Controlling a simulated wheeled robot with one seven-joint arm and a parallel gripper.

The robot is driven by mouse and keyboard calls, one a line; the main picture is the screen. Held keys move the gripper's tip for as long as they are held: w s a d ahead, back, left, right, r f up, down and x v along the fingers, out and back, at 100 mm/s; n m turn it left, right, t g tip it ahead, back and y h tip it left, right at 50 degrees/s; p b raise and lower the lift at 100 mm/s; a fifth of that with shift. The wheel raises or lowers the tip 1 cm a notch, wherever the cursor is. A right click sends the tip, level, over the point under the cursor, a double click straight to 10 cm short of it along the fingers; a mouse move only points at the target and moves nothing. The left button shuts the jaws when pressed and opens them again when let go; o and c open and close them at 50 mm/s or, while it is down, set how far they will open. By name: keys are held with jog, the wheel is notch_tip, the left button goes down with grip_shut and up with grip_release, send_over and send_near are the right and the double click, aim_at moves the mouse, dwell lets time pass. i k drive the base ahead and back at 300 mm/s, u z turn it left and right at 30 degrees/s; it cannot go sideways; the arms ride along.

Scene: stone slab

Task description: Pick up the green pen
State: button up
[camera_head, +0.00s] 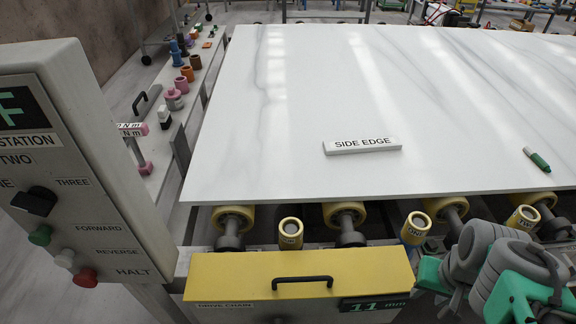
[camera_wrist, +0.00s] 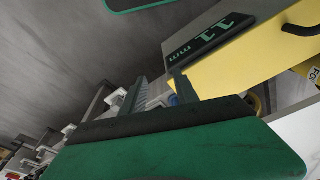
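The green pen (camera_head: 537,158) lies on the white marble slab (camera_head: 270,120), near its right front part in the head view. It has a green body and a white end. The pen does not show in the wrist view. My gripper (camera_wrist: 160,80) shows in the wrist view with two dark fingers apart and nothing between them. It points toward the yellow drive chain panel (camera_wrist: 230,65), away from the pen. In the head view my grey and green arm is at the lower right, but the fingers cannot be made out.
A white "SIDE EDGE" sign block (camera_head: 362,145) lies on the slab. Yellow rollers (camera_head: 344,214) run under its front edge. The yellow drive chain panel also shows in the head view (camera_head: 230,275). A control post (camera_head: 90,170) stands at left. Most of the slab is clear.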

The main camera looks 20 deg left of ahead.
aim_at(528, 150)
jog(key=u, duration=0.3)
jog(key=k, duration=1)
jog(key=z, duration=0.7)
jog(key=k, duration=0.6)
jog(key=u, duration=0.45)
jog(key=i, duration=1.6)
jog(key=z, duration=2.25)
jog(key=i, duration=1.15)
jog(key=u, duration=0.05)
